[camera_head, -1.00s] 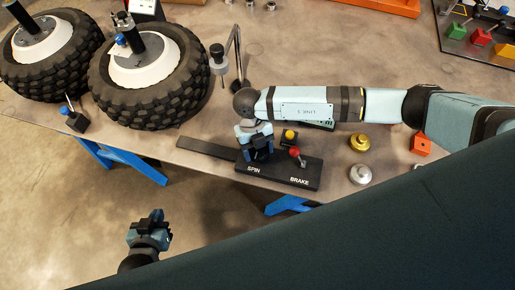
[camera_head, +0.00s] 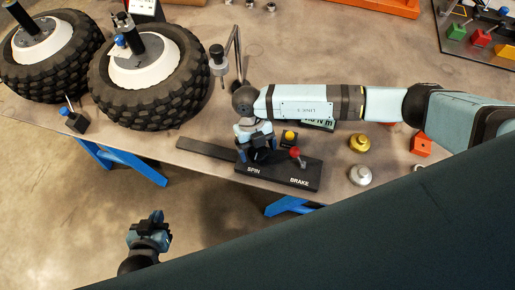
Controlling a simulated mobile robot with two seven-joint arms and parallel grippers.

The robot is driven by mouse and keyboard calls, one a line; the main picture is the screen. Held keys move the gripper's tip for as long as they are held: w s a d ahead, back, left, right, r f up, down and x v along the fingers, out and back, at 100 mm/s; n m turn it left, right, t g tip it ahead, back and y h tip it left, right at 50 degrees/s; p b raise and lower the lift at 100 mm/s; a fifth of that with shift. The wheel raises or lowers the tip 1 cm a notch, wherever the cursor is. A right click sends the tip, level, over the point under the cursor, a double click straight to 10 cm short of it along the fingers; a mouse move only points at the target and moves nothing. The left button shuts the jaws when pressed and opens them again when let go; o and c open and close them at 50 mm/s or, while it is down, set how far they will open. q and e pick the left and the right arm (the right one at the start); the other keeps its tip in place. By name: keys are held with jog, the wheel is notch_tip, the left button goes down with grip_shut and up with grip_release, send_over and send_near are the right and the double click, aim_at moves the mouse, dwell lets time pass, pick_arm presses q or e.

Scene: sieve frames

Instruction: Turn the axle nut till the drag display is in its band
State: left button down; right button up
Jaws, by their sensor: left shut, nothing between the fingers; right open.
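Two knobby black wheels with white hubs lie flat at the left: the nearer wheel (camera_head: 185,80) and the far-left wheel (camera_head: 60,75). Black posts stand up from both hubs. I cannot make out the axle nut. A small display (camera_head: 319,126) shows beneath my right arm; its digits are mostly covered and "N m" is partly legible. My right gripper (camera_head: 256,157) is open over the SPIN end of the black control box (camera_head: 285,174). My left gripper (camera_head: 153,222) is shut and empty, out in front of the table edge above the floor.
The box has a yellow button (camera_head: 290,136) and a red-knobbed BRAKE lever (camera_head: 295,152). A brass part (camera_head: 359,144), a silver part (camera_head: 360,175) and an orange block (camera_head: 421,145) lie right of it. A thin stand (camera_head: 237,55) rises behind my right wrist.

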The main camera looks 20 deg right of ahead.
jog(key=b+v, duration=0.1)
jog(key=v, duration=1.2)
jog(key=shift+b, duration=0.35)
jog(key=shift+s, duration=0.1)
